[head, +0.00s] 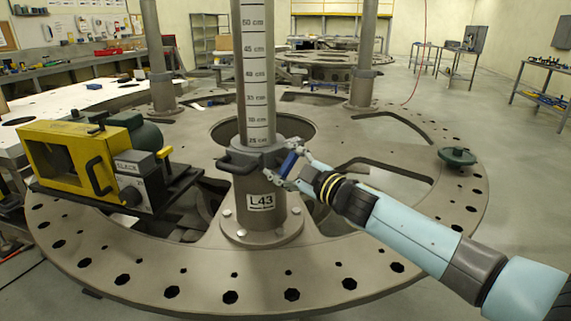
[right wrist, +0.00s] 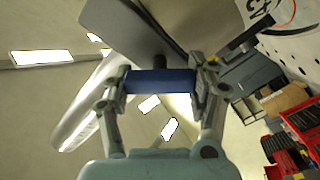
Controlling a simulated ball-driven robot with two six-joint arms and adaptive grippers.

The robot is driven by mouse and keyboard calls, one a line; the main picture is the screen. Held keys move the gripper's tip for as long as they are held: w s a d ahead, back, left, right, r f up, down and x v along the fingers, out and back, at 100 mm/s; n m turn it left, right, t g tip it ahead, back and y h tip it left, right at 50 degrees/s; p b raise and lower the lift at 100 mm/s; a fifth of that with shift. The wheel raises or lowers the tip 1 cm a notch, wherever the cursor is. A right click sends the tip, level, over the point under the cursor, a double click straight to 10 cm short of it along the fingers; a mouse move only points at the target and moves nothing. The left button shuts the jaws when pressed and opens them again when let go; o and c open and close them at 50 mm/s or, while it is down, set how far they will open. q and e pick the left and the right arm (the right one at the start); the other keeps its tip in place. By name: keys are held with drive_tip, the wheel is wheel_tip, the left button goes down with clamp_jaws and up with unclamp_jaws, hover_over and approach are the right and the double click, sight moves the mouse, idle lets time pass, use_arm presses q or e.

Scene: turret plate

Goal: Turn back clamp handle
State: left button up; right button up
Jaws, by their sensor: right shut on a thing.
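The clamp (head: 250,158) is a dark grey collar around the upright post (head: 257,75) with the centimetre scale, above the L43 label. Its blue handle (head: 289,163) sticks out on the right side of the collar. My right gripper (head: 287,170) comes in from the right and is shut on the handle. In the right wrist view the blue handle (right wrist: 160,81) lies across between the two fingers, with a dark stem behind it. My left gripper is in neither view.
The round turret plate (head: 190,290) has several holes and cut-outs. A yellow and black machine (head: 60,155) stands on its left side. A dark green handwheel (head: 457,156) sits at the right edge. Two more posts (head: 362,60) rise behind.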

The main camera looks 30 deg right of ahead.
drive_tip(key=n, duration=0.2)
drive_tip(key=n+b, duration=0.1)
drive_tip(key=n, duration=0.1)
drive_tip(key=shift+f+n, duration=0.2)
drive_tip(key=shift+n, duration=0.1)
drive_tip(key=shift+f+n+b, duration=0.1)
drive_tip(key=shift+n+b, duration=0.2)
drive_tip(key=shift+n, duration=1.7)
drive_tip(key=o, duration=1.2)
drive_tip(key=shift+a, duration=0.1)
drive_tip(key=shift+s, duration=0.1)
drive_tip(key=shift+s+d, duration=0.25)
drive_tip(key=shift+s, duration=1.7)
drive_tip(key=shift+s+d, duration=0.2)
drive_tip(key=shift+s, duration=1.8)
drive_tip(key=shift+s+d, duration=0.25)
drive_tip(key=shift+s, duration=1.7)
